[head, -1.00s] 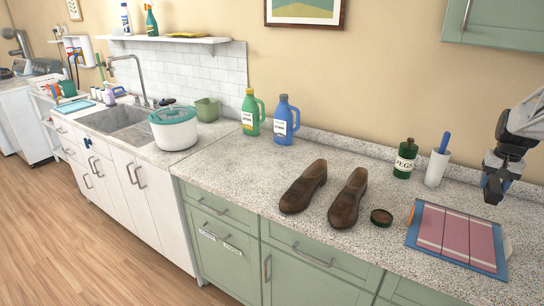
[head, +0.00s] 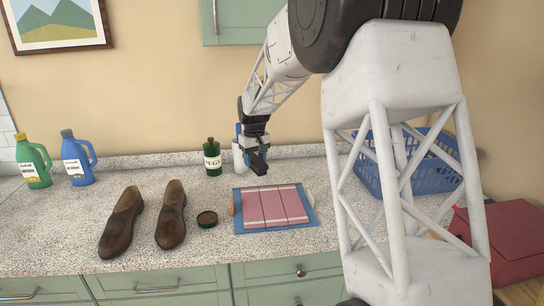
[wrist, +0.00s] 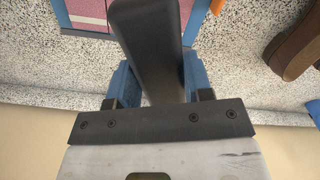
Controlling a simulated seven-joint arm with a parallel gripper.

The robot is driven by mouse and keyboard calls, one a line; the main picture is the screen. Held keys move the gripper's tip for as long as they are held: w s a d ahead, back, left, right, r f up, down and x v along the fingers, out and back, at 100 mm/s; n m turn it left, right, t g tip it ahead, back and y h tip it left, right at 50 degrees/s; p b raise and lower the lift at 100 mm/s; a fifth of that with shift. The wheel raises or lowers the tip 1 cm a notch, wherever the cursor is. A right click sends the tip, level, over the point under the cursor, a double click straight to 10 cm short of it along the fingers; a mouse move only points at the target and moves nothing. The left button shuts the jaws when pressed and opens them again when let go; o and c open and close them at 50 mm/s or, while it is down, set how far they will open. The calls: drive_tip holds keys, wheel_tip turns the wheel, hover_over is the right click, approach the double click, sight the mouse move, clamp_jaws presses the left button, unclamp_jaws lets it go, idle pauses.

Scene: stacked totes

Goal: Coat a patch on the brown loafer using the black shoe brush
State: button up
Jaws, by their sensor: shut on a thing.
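The brown loafers stand side by side on the speckled counter: a left loafer (head: 121,222) and a right loafer (head: 171,215). Part of one loafer shows at the right edge of the wrist view (wrist: 292,42). My gripper (head: 253,147) is in the air behind the blue and pink mat. It is shut on a long black thing (wrist: 150,45), which looks like the black shoe brush; its lower end shows below the jaws in the head view (head: 259,167). The brush is clear of the loafers. Its bristles cannot be made out.
A small open dark tin (head: 207,219) lies between the right loafer and the mat (head: 236,222). A blue basket (head: 370,175) is at the right. Green and blue jugs stand left.

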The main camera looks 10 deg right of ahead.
drive_tip(key=s+a+n, duration=0.4)
drive_tip(key=a, duration=0.6)
drive_tip(key=s+a+n, duration=0.4)
drive_tip(key=a+n, duration=0.1)
drive_tip(key=a, duration=0.5)
drive_tip(key=s+a+f+n, duration=0.1)
drive_tip(key=s+a+n, duration=0.3)
drive_tip(key=a, duration=0.6)
drive_tip(key=shift+s+n, duration=0.3)
drive_tip(key=shift+s, duration=0.1)
drive_tip(key=shift+d+f, duration=0.1)
drive_tip(key=shift+f, duration=0.1)
